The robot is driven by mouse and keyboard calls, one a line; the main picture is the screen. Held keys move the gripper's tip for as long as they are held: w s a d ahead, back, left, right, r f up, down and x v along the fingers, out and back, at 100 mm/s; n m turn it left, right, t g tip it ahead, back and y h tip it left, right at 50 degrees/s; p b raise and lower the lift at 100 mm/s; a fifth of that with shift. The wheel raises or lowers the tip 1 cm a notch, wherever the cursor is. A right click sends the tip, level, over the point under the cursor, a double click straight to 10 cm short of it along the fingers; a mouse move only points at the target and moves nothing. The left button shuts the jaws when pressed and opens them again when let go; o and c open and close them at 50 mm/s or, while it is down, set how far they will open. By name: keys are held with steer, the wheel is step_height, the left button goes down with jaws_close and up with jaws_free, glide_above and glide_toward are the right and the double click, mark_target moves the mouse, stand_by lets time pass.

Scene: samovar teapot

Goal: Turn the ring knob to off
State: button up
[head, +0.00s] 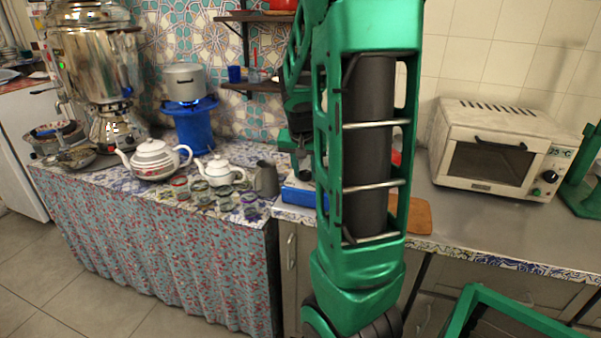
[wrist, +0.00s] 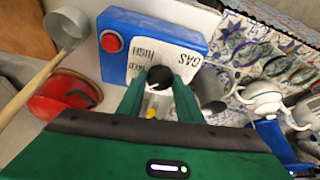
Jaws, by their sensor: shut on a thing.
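The ring knob (wrist: 160,75) is a dark round piece on the white panel of a blue-edged gas unit (wrist: 197,31), by the printed words GAS, HIGH and MED. My gripper (wrist: 160,90) has its two green fingers shut on the knob, one on each side. The knob's pointer and exact setting cannot be made out. In the head view the blue unit (head: 299,194) shows on the counter, partly hidden by my arm, and the knob cannot be made out there.
A grey pitcher (head: 266,178) stands close left of the unit; it also shows in the wrist view (wrist: 210,90). Two teapots (head: 155,160) (head: 219,171) and several glasses are further left. A wooden board (head: 417,215) and a toaster oven (head: 497,160) are to the right.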

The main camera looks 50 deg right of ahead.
steer(key=n, duration=0.2)
steer(key=n+t, duration=0.1)
steer(key=shift+s+d+r+n+y, duration=0.1)
steer(key=shift+s+d+n+y, duration=0.1)
steer(key=shift+d+n+y, duration=0.2)
steer(key=shift+d+n+t+y, duration=0.1)
steer(key=shift+n+t+y, duration=0.45)
steer(key=shift+n, duration=1.25)
steer(key=o, duration=1)
steer(key=shift+s+a+r, duration=0.1)
steer(key=shift+a+r, duration=0.15)
steer(key=shift+r, duration=0.25)
steer(key=v, duration=0.9)
steer(key=shift+s+r, duration=0.1)
steer(key=shift+r, duration=0.15)
